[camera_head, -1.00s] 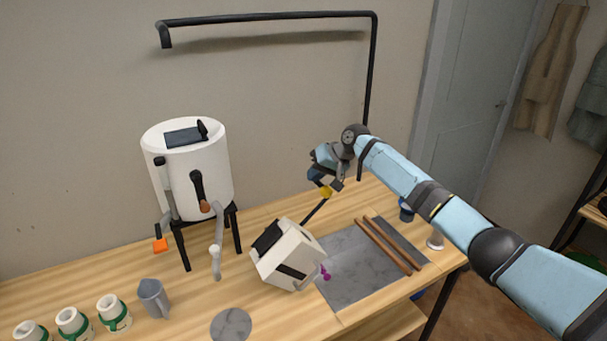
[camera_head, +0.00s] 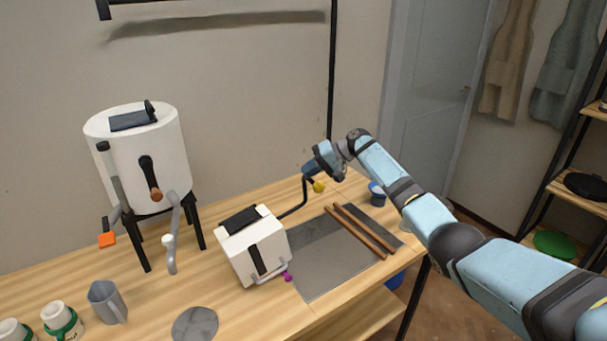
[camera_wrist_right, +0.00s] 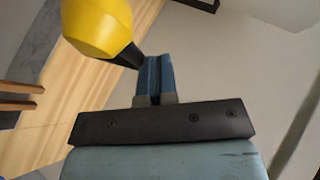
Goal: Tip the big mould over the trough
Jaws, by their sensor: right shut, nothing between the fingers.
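The big mould appears to be the white block (camera_head: 253,246) with black straps on the wooden bench, still slightly tilted. My right gripper (camera_head: 309,169) is just above and beside the knob. In the right wrist view its blue fingers (camera_wrist_right: 153,76) are shut and empty, with the yellow knob (camera_wrist_right: 97,25) at upper left, outside them. I cannot clearly pick out a trough; the mould stands beside a grey slab (camera_head: 315,275). My left gripper is not in view.
Two brown rods (camera_head: 358,232) lie on the slab. A white drum on black legs (camera_head: 145,165) stands at the left. A grey jug (camera_head: 106,301), green-banded cups (camera_head: 62,320) and a grey disc (camera_head: 195,324) are in front. A blue pot (camera_head: 377,194) stands at the right.

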